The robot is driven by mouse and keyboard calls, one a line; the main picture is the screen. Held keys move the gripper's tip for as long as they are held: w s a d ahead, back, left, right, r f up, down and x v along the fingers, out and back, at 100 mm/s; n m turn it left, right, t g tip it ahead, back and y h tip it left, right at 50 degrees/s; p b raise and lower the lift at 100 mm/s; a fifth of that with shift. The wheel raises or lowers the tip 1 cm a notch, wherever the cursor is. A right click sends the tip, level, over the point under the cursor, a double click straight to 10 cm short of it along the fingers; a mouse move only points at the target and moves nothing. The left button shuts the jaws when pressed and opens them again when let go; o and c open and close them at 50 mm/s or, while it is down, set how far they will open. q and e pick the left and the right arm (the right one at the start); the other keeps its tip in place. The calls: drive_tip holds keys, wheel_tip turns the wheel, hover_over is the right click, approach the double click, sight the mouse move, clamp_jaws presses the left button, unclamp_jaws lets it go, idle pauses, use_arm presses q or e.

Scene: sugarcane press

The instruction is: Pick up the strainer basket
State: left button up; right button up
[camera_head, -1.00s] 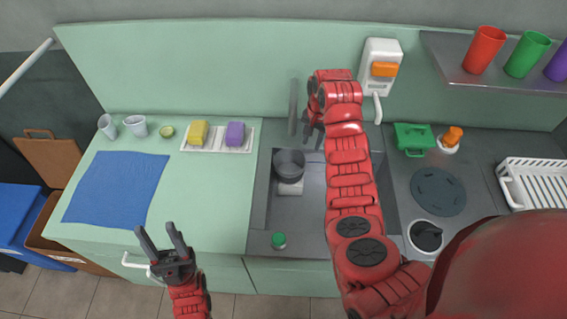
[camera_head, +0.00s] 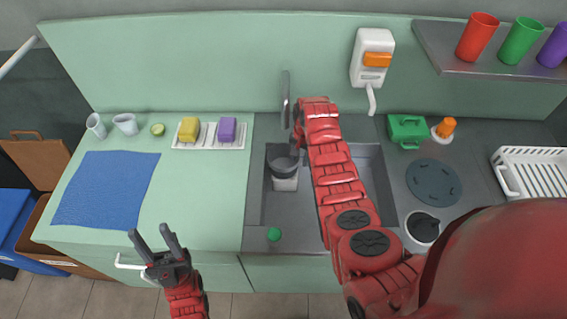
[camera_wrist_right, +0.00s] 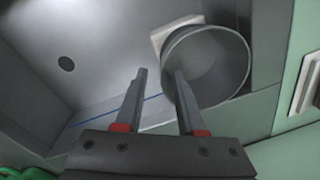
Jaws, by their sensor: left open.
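The strainer basket appears to be the dark grey round vessel (camera_head: 284,167) in the left part of the sink (camera_head: 262,205). It rests on or just above a pale block. In the right wrist view the basket (camera_wrist_right: 207,65) shows its open mouth and hollow inside. My right gripper (camera_wrist_right: 160,72) is open, and its right finger overlaps the basket's rim; I cannot tell whether it touches. In the head view my right arm mostly hides that gripper. My left gripper (camera_head: 151,240) is open and empty in front of the counter's edge.
A tall faucet (camera_head: 285,100) stands right behind the basket. A green round object (camera_head: 274,234) lies at the sink's front rim. A tray with yellow and purple sponges (camera_head: 210,143) is left of the sink. A white dispenser (camera_head: 372,58) hangs on the wall.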

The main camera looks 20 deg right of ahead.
sight(296, 170)
drive_tip(key=shift+a+f+p, duration=0.2)
drive_tip(key=shift+f+p, duration=0.05)
drive_tip(key=shift+f, duration=0.25)
drive_tip(key=shift+a+f+p, duration=0.15)
drive_tip(key=shift+f+p, duration=0.05)
drive_tip(key=shift+f, duration=0.25)
drive_tip(key=shift+w+f+b, duration=0.1)
drive_tip(key=shift+f+b, duration=0.35)
drive_tip(key=shift+f, duration=0.9)
clamp_jaws()
